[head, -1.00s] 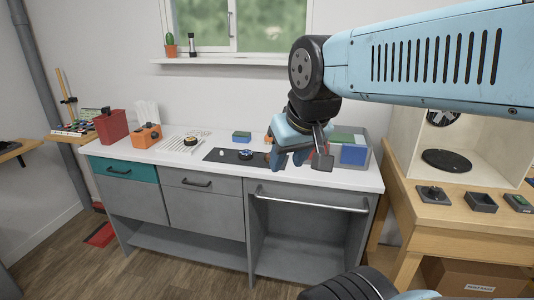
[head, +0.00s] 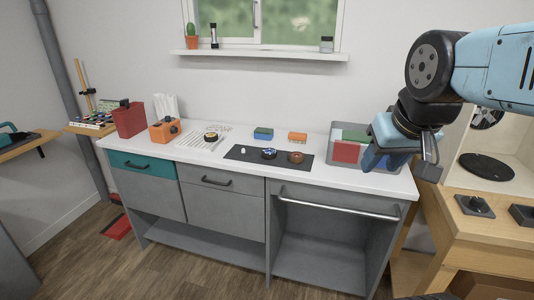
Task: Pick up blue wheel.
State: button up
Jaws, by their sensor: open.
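A small blue wheel-like object (head: 269,154) lies on a dark mat (head: 238,152) on the white counter. A brown round object (head: 296,157) lies to its right on the mat, and a small white piece (head: 243,150) to its left. My gripper (head: 378,160) is at the right, in front of the grey bin, well to the right of the blue wheel and apart from it. Its blue fingers point down and look empty. The tip gap is hard to see from this angle.
A grey bin (head: 400,164) with coloured blocks stands at the counter's right end. A white rack (head: 200,140), an orange box (head: 165,130) and a red box (head: 129,119) stand left.

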aim_at(266, 155)
jog(key=z, duration=0.1)
jog(key=i, duration=1)
jog(key=u, duration=0.1)
